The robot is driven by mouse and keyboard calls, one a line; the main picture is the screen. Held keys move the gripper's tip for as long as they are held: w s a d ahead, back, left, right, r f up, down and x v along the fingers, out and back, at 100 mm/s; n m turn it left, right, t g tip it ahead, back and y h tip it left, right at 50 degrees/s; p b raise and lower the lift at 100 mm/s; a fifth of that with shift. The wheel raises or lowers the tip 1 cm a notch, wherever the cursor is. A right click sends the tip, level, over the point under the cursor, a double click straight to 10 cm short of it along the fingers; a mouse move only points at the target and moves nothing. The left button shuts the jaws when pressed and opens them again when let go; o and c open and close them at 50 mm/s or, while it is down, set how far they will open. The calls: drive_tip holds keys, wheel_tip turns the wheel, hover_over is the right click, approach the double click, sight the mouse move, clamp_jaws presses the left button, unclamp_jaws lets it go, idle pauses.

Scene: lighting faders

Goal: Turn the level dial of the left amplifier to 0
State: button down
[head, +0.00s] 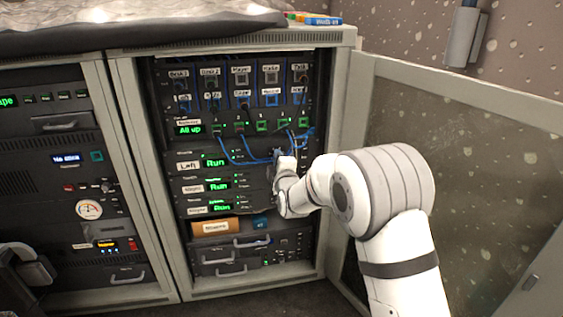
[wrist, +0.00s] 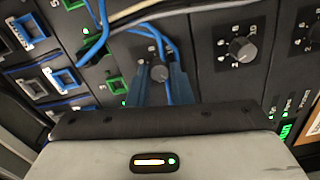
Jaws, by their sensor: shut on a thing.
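The left amplifier (head: 188,166) is the top of three stacked units in the open rack, with a "Left" label and a green "Run" display. Its level dial (wrist: 159,73) is a small grey round knob on a dark panel in the wrist view, with the markings around it partly covered. My gripper (wrist: 160,70) has its two blue fingers closed on either side of this dial. In the head view my gripper (head: 279,157) is at the right end of the left amplifier and hides the dial. I cannot read where the dial points.
Blue cables (head: 240,158) hang from sockets above and cross close to my fingers. Two more dials, one in the middle (wrist: 241,48) and one at the edge (wrist: 315,36), sit beside the held one. The open rack door (head: 470,150) stands right of my arm.

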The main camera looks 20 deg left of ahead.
drive_tip(key=shift+w+d+r+n, duration=0.1)
drive_tip(key=shift+w+d+n, duration=0.15)
drive_tip(key=shift+n, duration=0.55)
drive_tip(key=c, duration=1.3)
unclamp_jaws()
drive_tip(key=shift+s+a, duration=0.1)
drive_tip(key=shift+a, duration=0.05)
drive_tip(key=p+v, duration=0.2)
drive_tip(key=v, duration=0.6)
drive_tip(key=shift+p, duration=0.3)
drive_tip(key=shift+a, duration=0.1)
